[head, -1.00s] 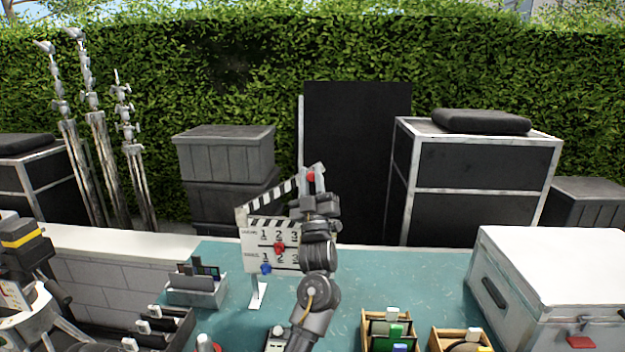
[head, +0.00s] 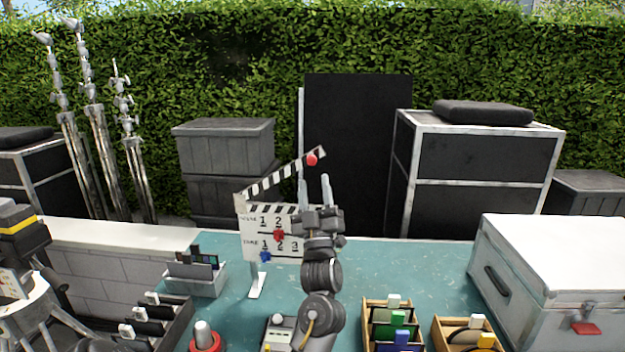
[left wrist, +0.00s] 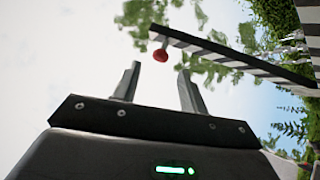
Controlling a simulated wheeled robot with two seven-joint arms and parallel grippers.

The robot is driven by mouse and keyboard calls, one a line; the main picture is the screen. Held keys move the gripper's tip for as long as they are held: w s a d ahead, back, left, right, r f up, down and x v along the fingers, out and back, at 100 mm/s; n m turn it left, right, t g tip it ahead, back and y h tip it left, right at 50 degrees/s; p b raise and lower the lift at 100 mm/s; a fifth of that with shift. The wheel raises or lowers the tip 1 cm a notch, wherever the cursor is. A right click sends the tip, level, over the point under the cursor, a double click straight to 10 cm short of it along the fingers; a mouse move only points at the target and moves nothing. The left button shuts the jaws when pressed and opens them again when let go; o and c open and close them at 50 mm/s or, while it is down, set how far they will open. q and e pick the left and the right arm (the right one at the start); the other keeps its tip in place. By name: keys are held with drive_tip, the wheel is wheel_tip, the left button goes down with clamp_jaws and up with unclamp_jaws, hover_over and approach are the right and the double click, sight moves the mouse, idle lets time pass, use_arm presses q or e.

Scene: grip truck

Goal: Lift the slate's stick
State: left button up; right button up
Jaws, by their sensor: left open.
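The slate (head: 255,240), a white board with red and blue knobs, stands upright on a small white stand on the teal table. Its black-and-white striped stick (head: 275,180) is tilted up, away from the board, with a red knob (head: 312,159) near its free end. My left gripper (head: 314,181) is open and empty just below the red knob, fingers pointing up. In the left wrist view the knob (left wrist: 160,55) shows just beyond the fingertips and between them; the stick (left wrist: 230,55) runs off to the right. The arm hides the board's right edge. My right gripper is not in view.
A grey card holder (head: 197,278) stands left of the slate. Wooden boxes (head: 393,325) with coloured items are at the front right. A large white case (head: 545,270) fills the table's right side. The table between slate and case is clear.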

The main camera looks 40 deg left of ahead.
use_arm(q)
drive_tip(key=shift+b+v, duration=0.5)
drive_tip(key=shift+v, duration=1.3)
drive_tip(key=shift+f, duration=0.1)
